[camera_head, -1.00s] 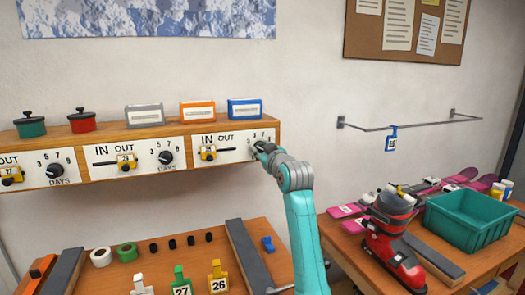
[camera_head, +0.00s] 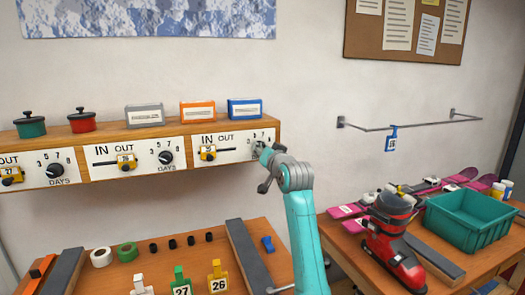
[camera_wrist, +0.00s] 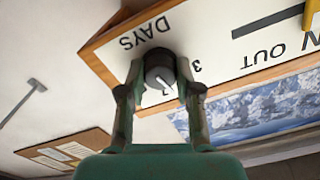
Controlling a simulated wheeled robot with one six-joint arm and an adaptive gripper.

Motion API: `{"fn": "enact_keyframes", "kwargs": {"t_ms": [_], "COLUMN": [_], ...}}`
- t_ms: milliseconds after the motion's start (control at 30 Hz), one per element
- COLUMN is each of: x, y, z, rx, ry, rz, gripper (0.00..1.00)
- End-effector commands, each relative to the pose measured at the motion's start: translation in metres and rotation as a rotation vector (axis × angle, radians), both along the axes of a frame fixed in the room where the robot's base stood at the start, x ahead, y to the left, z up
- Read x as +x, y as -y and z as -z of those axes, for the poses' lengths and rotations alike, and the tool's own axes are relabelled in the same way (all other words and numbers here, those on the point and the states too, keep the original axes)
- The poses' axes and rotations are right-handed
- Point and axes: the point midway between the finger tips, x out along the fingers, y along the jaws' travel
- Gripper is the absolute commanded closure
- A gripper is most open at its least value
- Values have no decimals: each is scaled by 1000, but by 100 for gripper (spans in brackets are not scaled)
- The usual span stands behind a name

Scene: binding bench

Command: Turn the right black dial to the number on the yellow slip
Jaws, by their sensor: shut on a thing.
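The right black dial (camera_head: 259,147) sits on the rightmost white panel, largely behind my gripper in the head view. In the wrist view, the dial (camera_wrist: 160,70) lies between the two fingers of my gripper (camera_wrist: 160,92), which is shut on it from both sides. The picture there is upside down, with DAYS above the dial and a 3 to its right. A white pointer line on the dial runs toward the lower right. Other numbers are partly hidden. A yellow slip (camera_head: 430,2) is cut off at the top of the corkboard; its number is not readable.
Two similar black dials, the middle one (camera_head: 165,157) and the left one (camera_head: 54,170), are on the same wooden shelf unit. Three small boxes and two pots stand on top. A table with a red boot (camera_head: 393,255) and a green bin (camera_head: 468,222) is at the right.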

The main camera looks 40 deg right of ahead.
Motion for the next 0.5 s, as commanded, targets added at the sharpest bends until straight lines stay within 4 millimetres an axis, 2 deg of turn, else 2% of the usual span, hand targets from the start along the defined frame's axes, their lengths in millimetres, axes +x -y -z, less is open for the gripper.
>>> {"fn": "enact_keyframes", "kwargs": {"t_ms": [500], "x": [0], "y": [0], "z": [1], "rx": [470], "ry": [134], "rz": [0], "gripper": [100]}}
